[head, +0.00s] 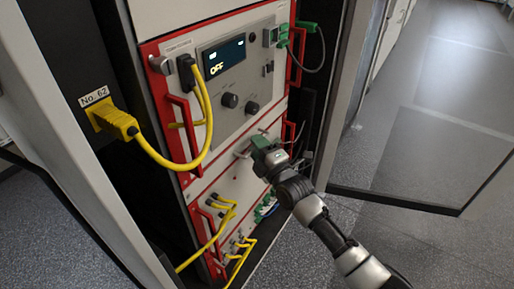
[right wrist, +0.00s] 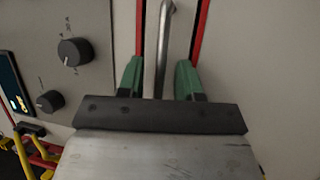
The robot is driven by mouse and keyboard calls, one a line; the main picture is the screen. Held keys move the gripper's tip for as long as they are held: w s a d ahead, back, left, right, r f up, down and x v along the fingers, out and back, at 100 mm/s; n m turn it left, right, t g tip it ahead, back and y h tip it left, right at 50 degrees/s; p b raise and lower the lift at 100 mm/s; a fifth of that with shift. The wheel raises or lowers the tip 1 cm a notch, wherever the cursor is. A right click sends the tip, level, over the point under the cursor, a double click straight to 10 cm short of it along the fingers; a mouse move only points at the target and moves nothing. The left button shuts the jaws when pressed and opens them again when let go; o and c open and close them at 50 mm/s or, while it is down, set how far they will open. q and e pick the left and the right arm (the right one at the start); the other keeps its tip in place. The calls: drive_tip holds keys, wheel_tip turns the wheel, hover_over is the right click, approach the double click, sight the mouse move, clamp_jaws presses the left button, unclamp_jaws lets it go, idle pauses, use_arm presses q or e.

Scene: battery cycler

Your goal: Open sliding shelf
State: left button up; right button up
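The battery cycler cabinet holds red-edged grey units; the lower panel (head: 234,182) is in front of my right gripper. A bent metal bar handle (right wrist: 164,40) runs between the green fingers of my right gripper (right wrist: 159,78) in the right wrist view. The fingers stand apart with a gap on each side of the bar, so the gripper is open around it. In the head view my right gripper (head: 262,147) is at the panel's upper part and hides part of the handle. My left gripper is not in view.
A display unit reading OFF (head: 223,56) with black knobs (head: 229,100) sits above. A thick yellow cable (head: 170,162) loops at the left, with more yellow cables (head: 228,212) below. A cabinet door (head: 410,110) stands open at the right; grey floor is clear beyond.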

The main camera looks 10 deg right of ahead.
drive_tip(key=shift+w+a, duration=0.1)
drive_tip(key=shift+w, duration=0.1)
drive_tip(key=shift+c, duration=0.3)
clamp_jaws()
drive_tip(key=shift+s, duration=0.1)
